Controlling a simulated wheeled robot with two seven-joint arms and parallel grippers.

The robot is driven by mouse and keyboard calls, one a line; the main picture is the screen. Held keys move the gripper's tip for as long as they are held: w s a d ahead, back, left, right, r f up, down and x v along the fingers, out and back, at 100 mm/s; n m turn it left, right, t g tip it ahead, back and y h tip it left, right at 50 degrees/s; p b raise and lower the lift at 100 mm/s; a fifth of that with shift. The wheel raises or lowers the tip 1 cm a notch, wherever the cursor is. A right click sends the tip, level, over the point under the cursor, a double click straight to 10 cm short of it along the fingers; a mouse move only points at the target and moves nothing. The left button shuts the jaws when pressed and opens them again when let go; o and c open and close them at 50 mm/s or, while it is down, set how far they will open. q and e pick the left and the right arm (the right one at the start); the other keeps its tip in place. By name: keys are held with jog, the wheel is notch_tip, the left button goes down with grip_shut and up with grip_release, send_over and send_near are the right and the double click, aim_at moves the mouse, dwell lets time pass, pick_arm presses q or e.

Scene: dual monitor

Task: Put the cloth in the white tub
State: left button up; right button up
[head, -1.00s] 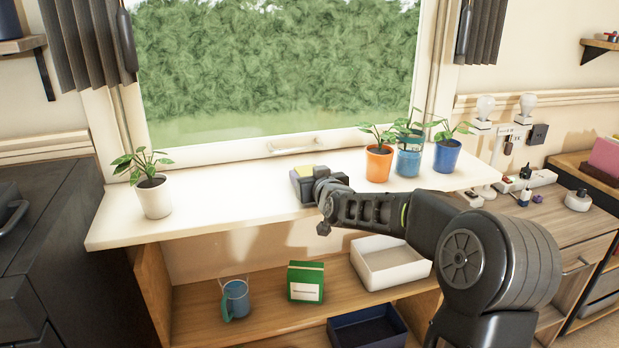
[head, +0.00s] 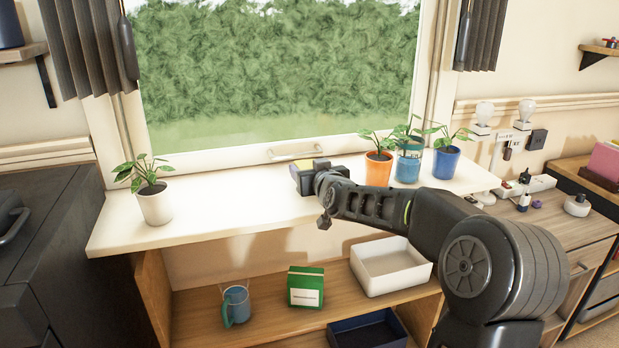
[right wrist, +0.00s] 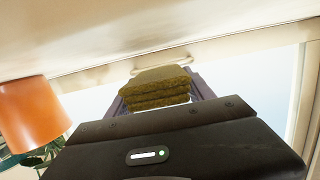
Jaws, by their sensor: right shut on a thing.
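The cloth (right wrist: 158,88) is a folded, olive-yellow stack of several layers in the right wrist view. It sits between the fingers of my right gripper (head: 303,168), which is shut on it. In the head view only a small yellow patch of it shows, over the white windowsill left of the orange pot. The gap between cloth and sill is hard to judge. The white tub (head: 402,283) is an open rectangular box on the wooden shelf below the sill, to the right of and lower than the gripper. It looks empty. My left gripper is not in view.
On the sill (head: 215,215) stand a white potted plant (head: 155,205) at left and orange (head: 379,169), teal (head: 408,165) and blue (head: 446,162) pots right of the gripper. A blue mug (head: 236,304) and green box (head: 306,287) stand left of the tub; a navy tray (head: 368,333) is below.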

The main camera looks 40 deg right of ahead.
aim_at(310, 166)
notch_tip(310, 166, up, 7)
jog(key=p, duration=0.2)
jog(key=shift+f+p, duration=0.15)
jog(key=shift+p, duration=0.15)
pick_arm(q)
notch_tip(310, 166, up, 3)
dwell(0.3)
